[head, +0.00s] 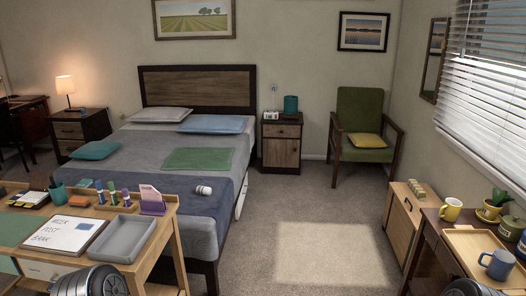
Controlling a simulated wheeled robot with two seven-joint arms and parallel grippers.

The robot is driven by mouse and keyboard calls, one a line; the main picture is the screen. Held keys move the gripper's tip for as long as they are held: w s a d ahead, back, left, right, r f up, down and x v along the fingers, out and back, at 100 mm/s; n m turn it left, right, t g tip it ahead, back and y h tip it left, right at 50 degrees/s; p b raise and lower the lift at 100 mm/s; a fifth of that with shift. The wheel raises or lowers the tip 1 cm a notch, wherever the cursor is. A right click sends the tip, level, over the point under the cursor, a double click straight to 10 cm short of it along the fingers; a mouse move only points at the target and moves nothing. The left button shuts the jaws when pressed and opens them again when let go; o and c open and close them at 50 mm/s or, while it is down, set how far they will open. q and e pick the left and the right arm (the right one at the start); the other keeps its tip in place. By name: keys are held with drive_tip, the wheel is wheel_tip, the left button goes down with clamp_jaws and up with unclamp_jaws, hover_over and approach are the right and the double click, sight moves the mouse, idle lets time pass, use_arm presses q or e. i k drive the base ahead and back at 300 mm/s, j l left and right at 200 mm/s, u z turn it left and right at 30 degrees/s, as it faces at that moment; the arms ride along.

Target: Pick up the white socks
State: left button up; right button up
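A small white rolled bundle (204,190), which looks like the white socks, lies on the dark blue blanket (135,192) near the foot of the bed. It is small at this distance, and nothing touches it. Only dark rounded parts of my arms show at the bottom edge, at the lower left and lower right. Neither gripper's fingers are in view, and both arms are well short of the bed.
A desk (165,228) with a grey tray (122,240), markers and a notepad stands at the front left, before the bed. A side table (437,232) with mugs stands at the right. The carpet (320,240) between them is clear.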

sight(202, 190)
drive_tip(key=i, duration=3.55)
drive_tip(key=u, duration=0.5)
